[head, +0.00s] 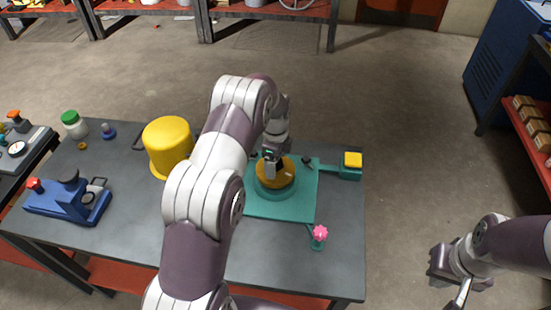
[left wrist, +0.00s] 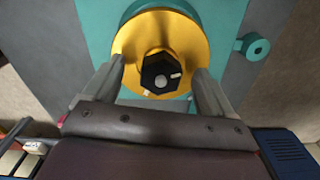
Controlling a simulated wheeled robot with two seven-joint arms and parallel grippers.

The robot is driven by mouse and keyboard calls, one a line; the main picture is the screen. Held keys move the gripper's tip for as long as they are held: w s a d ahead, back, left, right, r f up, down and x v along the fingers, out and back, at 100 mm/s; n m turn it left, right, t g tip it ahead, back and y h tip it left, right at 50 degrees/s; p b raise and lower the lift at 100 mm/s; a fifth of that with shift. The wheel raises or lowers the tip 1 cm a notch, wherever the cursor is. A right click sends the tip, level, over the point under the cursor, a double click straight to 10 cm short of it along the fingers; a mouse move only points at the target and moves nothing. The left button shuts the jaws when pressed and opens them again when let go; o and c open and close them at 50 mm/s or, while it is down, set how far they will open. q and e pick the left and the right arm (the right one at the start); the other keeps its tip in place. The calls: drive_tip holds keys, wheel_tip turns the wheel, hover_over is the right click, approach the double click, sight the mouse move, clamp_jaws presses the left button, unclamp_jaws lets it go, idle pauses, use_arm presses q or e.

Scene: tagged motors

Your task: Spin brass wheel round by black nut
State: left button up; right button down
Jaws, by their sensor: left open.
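The brass wheel (head: 287,177) sits flat on a teal base in the head view, partly hidden by my left gripper. In the left wrist view the brass wheel (left wrist: 180,38) faces the camera with the black nut (left wrist: 158,70) raised at its middle. The nut has a white mark on one side. My left gripper (head: 270,172) is over the wheel; its open fingers (left wrist: 160,72) stand on either side of the nut, with gaps showing at both sides.
The teal plate (head: 295,207) lies on the grey table (head: 130,216) with a yellow button box (head: 352,160) and a pink knob (head: 320,233) at its right. A yellow bucket (head: 167,145) stands left of my left arm. A blue device (head: 70,203) is further left.

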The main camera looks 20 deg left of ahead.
use_arm(q)
drive_tip(key=c, duration=1.2)
drive_tip(key=m, duration=0.2)
drive_tip(key=shift+m, duration=0.4)
drive_tip(key=m, duration=0.5)
drive_tip(key=shift+m+p, duration=0.3)
drive_tip(key=m, duration=0.6)
drive_tip(key=o, duration=1.2)
